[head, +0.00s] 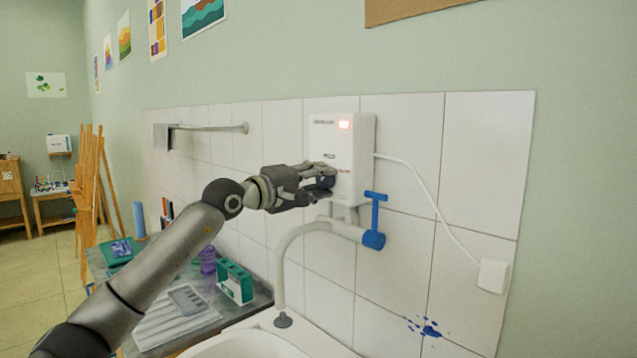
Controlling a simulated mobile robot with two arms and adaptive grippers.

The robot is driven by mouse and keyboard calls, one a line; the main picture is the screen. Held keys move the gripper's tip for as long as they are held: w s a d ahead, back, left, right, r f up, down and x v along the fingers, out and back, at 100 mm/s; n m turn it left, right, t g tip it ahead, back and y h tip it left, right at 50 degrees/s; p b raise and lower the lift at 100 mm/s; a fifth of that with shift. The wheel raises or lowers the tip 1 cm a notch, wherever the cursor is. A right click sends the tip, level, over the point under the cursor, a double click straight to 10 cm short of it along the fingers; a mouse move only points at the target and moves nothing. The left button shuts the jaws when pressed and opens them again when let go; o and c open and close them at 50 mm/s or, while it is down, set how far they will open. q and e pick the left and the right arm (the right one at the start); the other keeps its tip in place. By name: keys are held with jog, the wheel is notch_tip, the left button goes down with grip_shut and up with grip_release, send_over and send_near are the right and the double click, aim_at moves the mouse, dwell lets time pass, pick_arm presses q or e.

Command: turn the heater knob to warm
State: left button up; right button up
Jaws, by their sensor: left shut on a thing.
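The heater (358,150) is a white box on the tiled wall, with a lit red display near its top. Its dark knob (326,182) is on the lower front, partly covered by my fingers. My left gripper (325,181) reaches in from the left and is shut on the knob. Small markings show on the heater front near the knob, too small to read. Which setting the knob points at cannot be told. My right gripper is not in view.
Below the heater are a pipe with a blue valve handle (375,215), a curved faucet (283,262) and a white sink (245,345). A white cable runs to a wall box (493,276). A wall bar (210,127) sticks out left.

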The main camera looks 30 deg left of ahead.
pick_arm(q)
jog(key=shift+m, duration=1.6)
jog(key=o, duration=1)
jog(key=shift+o, duration=0.2)
jog(key=v, duration=1.2)
jog(key=shift+f, duration=0.1)
